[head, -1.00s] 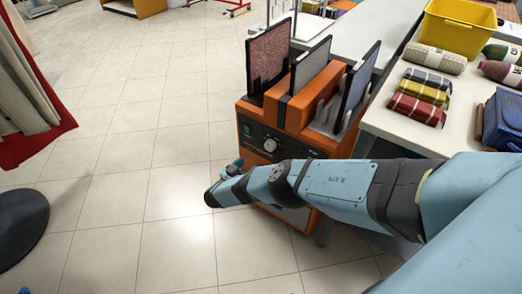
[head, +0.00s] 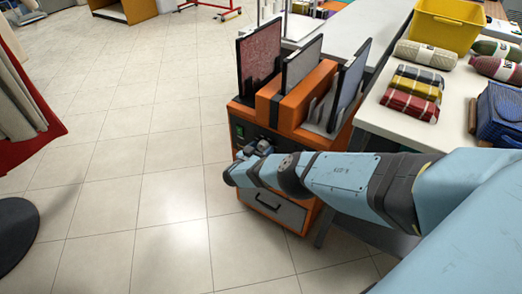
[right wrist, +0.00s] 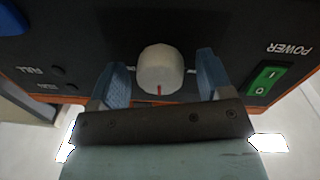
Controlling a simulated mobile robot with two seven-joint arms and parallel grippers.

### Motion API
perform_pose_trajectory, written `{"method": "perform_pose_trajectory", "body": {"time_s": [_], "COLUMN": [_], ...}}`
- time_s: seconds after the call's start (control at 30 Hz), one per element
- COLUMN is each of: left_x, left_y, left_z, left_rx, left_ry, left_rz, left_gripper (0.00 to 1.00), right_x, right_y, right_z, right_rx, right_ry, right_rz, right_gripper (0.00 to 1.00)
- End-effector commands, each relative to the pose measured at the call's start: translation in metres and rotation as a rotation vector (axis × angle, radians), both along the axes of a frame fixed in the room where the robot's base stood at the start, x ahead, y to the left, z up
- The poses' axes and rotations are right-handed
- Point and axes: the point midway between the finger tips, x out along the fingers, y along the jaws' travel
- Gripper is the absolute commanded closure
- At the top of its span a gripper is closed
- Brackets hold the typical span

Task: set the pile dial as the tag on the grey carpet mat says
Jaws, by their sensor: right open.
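The orange machine (head: 240,108) stands on the floor with a dark front panel. Its pale round dial (right wrist: 160,68) has a red mark at its lower edge in the right wrist view, where the panel lettering is upside down. My right gripper (right wrist: 164,75) is open, with its blue fingers on either side of the dial; I cannot tell whether they touch it. In the head view my right gripper (head: 262,146) hides the dial. A grey mat (head: 301,62) stands in the middle slot on top. No readable tag shows. My left gripper is not in view.
A red mat (head: 258,55) and a blue-grey mat (head: 348,86) stand beside the grey one. A green power switch (right wrist: 268,78) is near the right finger. A white table (head: 372,118) with rolled textiles and a yellow bin (head: 447,25) is at right.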

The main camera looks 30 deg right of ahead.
Motion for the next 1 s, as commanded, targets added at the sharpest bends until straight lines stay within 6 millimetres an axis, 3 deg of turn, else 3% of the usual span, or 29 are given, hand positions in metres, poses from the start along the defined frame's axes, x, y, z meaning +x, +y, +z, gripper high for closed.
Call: {"method": "perform_pose_trajectory", "body": {"time_s": [0.07, 0.27, 0.47, 0.63, 0.8, 1.0], "left_x": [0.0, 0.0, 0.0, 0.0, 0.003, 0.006], "left_y": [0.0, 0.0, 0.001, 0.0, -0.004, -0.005], "left_z": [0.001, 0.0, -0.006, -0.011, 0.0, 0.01], "left_rx": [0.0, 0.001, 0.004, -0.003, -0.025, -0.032], "left_ry": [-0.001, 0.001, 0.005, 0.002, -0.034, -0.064], "left_rz": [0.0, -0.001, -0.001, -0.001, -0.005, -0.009], "left_gripper": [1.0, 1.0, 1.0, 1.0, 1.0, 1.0], "right_x": [0.0, 0.0, 0.0, -0.001, -0.002, -0.003], "right_y": [0.0, 0.0, 0.001, 0.0, 0.0, 0.0], "right_z": [0.0, 0.0, -0.001, -0.003, -0.002, -0.001], "right_rx": [0.0, 0.0, -0.021, -0.1, -0.156, -0.168], "right_ry": [0.0, 0.0, 0.052, 0.242, 0.381, 0.408], "right_rz": [0.0, 0.0, 0.0, 0.002, 0.0, 0.0], "right_gripper": [0.32, 0.76, 0.76, 0.76, 0.76, 0.76]}}
